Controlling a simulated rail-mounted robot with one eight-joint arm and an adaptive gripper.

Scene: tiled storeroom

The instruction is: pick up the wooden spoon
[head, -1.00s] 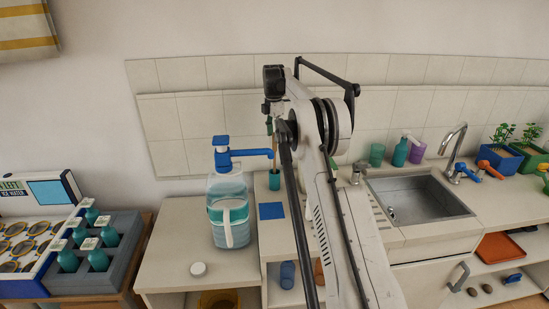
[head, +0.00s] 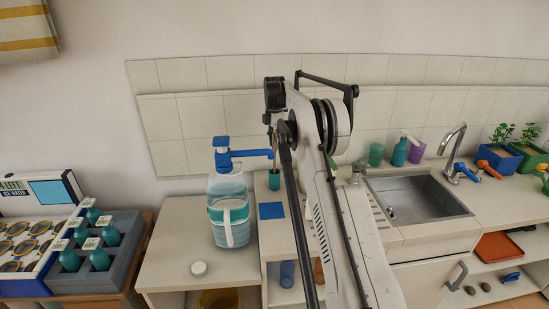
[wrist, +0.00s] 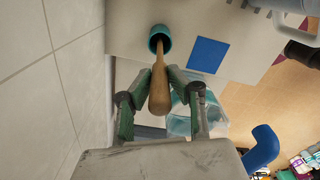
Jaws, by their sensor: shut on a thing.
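The wooden spoon (wrist: 159,90) shows in the wrist view, with its wide end towards the camera and its thinner part reaching into a teal cup (wrist: 160,33). My gripper (wrist: 159,72) is shut on the spoon, with one green finger on each side. The spoon's far end is hidden inside the cup. In the head view the teal cup (head: 274,180) stands on the counter near the wall, beside a blue square (head: 271,210). My gripper is just above the cup there, largely hidden by my arm.
A large clear jug with a blue pump (head: 230,205) stands close left of the cup, its spout reaching towards it. The tiled wall (head: 200,125) is close behind. A sink (head: 415,197) lies to the right.

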